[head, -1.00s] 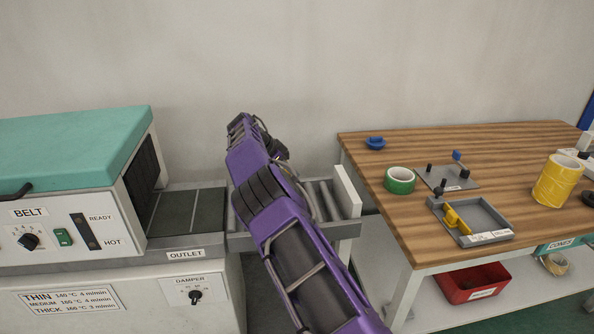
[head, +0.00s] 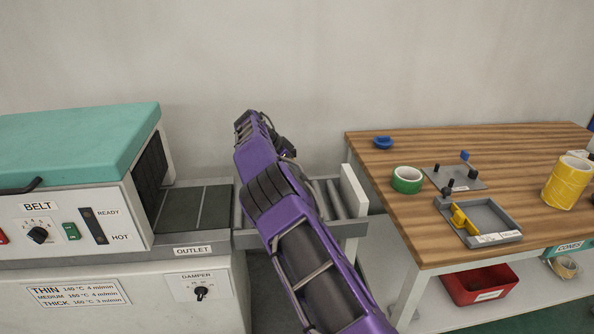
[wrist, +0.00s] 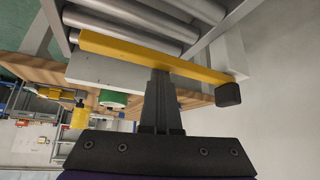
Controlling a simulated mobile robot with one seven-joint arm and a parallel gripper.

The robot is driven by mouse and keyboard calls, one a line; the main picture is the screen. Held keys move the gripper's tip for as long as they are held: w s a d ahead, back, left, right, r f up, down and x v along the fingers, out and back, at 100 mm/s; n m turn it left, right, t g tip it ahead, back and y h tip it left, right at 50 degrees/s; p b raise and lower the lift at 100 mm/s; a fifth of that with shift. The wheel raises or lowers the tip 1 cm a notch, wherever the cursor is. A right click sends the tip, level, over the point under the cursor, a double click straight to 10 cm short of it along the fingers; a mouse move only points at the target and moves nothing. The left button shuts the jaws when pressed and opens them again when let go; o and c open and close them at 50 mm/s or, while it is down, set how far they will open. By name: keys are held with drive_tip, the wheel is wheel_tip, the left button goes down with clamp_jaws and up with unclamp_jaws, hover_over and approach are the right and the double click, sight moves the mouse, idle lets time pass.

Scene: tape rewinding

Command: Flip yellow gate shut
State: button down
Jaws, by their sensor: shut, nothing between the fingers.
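The yellow gate (wrist: 130,54) is a long yellow bar with a black knob on its right end in the wrist view. It lies across the end of a roller bed there, in front of a white board. My gripper (wrist: 160,76) is shut and empty, with its fingertips at the bar's middle. I cannot tell whether they touch it or only overlap it in the picture. In the head view my purple arm reaches over the roller bed (head: 335,197) and hides the gate and my gripper.
The outlet of the belt machine (head: 80,205) adjoins the roller bed on the left. The white end board (head: 353,190) stands at its right. A wooden table (head: 400,220) farther right bears a green tape roll (head: 407,180), a yellow roll (head: 566,183) and a grey tray (head: 500,222) with a yellow clamp.

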drive_tip(key=r, duration=0.2)
drive_tip(key=r+p, duration=0.1)
drive_tip(key=r, duration=0.1)
drive_tip(key=a+r+p, duration=0.1)
drive_tip(key=r, duration=0.1)
drive_tip(key=shift+a+r, duration=0.1)
drive_tip(key=shift+r, duration=0.15)
drive_tip(key=shift+a+r+p, duration=0.6)
drive_tip(key=shift+r+p, duration=0.05)
drive_tip(key=shift+p, duration=0.05)
